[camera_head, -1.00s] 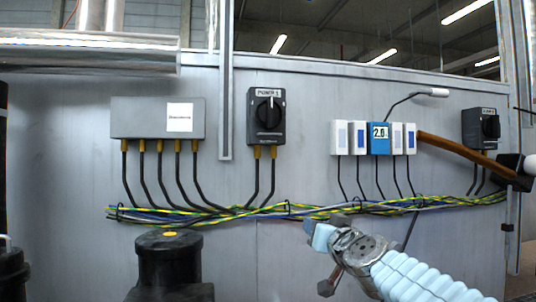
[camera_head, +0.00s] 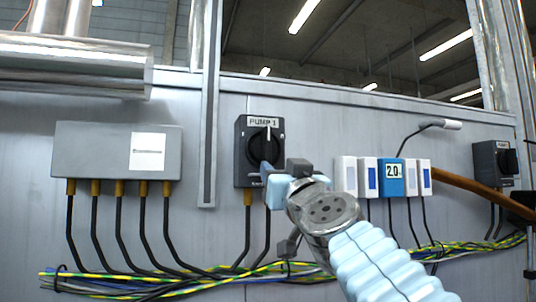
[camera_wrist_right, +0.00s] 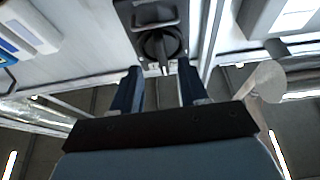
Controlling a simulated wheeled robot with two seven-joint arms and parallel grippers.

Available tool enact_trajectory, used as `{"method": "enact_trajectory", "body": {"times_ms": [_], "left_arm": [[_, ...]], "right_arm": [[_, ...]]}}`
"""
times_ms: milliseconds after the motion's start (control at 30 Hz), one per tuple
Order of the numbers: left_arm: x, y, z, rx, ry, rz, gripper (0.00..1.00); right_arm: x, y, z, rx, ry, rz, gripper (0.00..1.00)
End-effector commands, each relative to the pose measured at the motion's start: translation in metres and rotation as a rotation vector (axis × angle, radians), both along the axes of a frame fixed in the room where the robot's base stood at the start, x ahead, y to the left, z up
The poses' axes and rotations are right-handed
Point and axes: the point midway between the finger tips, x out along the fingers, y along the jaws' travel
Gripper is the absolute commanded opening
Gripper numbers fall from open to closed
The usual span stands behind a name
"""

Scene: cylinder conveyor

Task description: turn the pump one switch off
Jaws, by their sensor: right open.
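The pump one switch (camera_head: 250,135) is a dark grey wall box labelled "PUMP 1", with a black round knob (camera_head: 266,143) whose white mark points up. My right gripper (camera_head: 267,182) is at the lower part of this switch and covers part of it. In the right wrist view the open, empty fingers (camera_wrist_right: 159,76) stand apart. The knob (camera_wrist_right: 158,46) shows just beyond them, roughly between the two tips. I see no clear contact with the knob. My left gripper is not in view.
A grey junction box (camera_head: 90,150) is left of the switch. A row of white modules with a blue "2.0" unit (camera_head: 391,178) is at the right. Another dark switch (camera_head: 493,163) is farther right. Cables (camera_head: 180,275) run along the wall below.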

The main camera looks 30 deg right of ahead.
Motion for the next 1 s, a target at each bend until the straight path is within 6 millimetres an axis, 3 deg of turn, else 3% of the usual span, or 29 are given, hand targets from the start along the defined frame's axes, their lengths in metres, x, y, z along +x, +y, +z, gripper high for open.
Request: {"method": "enact_trajectory", "body": {"times_ms": [100, 300, 500, 767, 800, 1000], "left_arm": [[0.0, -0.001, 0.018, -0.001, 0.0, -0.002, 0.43], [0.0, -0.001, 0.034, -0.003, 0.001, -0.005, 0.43], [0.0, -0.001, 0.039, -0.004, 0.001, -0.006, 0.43], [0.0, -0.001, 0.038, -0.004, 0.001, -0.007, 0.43], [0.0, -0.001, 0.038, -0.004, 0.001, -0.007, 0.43], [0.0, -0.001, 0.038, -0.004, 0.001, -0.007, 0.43]], "right_arm": [[0.027, -0.009, 0.016, 0.005, 0.002, -0.001, 0.44], [0.059, -0.015, 0.028, 0.003, 0.002, 0.0, 0.44], [0.071, -0.018, 0.031, 0.001, 0.001, -0.001, 0.44], [0.072, -0.018, 0.031, 0.0, 0.0, -0.001, 0.44], [0.072, -0.018, 0.031, 0.001, 0.001, -0.001, 0.42], [0.072, -0.017, 0.03, 0.0, 0.001, 0.0, 0.11]]}}
